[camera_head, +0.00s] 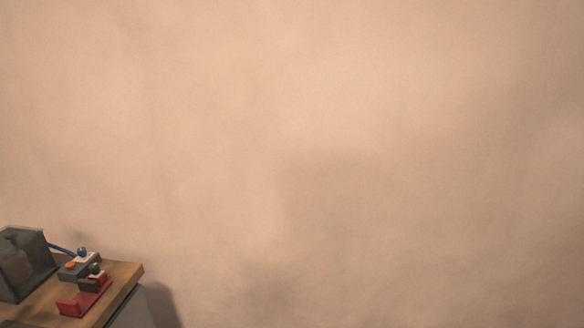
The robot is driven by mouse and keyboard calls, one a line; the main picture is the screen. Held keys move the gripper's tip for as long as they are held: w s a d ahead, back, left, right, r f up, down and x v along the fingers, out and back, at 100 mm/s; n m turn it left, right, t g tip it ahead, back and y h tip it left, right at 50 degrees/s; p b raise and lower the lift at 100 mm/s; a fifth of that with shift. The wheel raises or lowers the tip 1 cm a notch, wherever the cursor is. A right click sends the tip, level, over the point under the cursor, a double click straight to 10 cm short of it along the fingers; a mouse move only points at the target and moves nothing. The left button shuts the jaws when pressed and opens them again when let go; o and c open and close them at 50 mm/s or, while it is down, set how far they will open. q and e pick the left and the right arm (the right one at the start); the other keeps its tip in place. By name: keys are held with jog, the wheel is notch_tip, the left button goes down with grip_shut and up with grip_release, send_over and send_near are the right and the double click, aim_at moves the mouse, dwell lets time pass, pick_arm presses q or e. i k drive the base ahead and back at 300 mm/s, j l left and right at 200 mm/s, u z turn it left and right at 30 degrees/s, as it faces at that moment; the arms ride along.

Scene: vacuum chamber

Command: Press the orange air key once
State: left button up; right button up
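A small orange key (71,265) shows at the lower left, on top of a dark block (78,271) near the back of a wooden-topped bench. A blue knob (82,252) on a pale base sits just right of the orange key. The key is small in view, and I cannot tell whether it is up or pressed. Neither of my grippers is in view.
A dark see-through chamber (24,264) stands left of the block, with a blue hose (61,249) between them. The wooden bench top (127,272) ends at the right; a bare wall (350,130) fills the rest.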

aim_at(71, 265)
jog(key=u, duration=1.65)
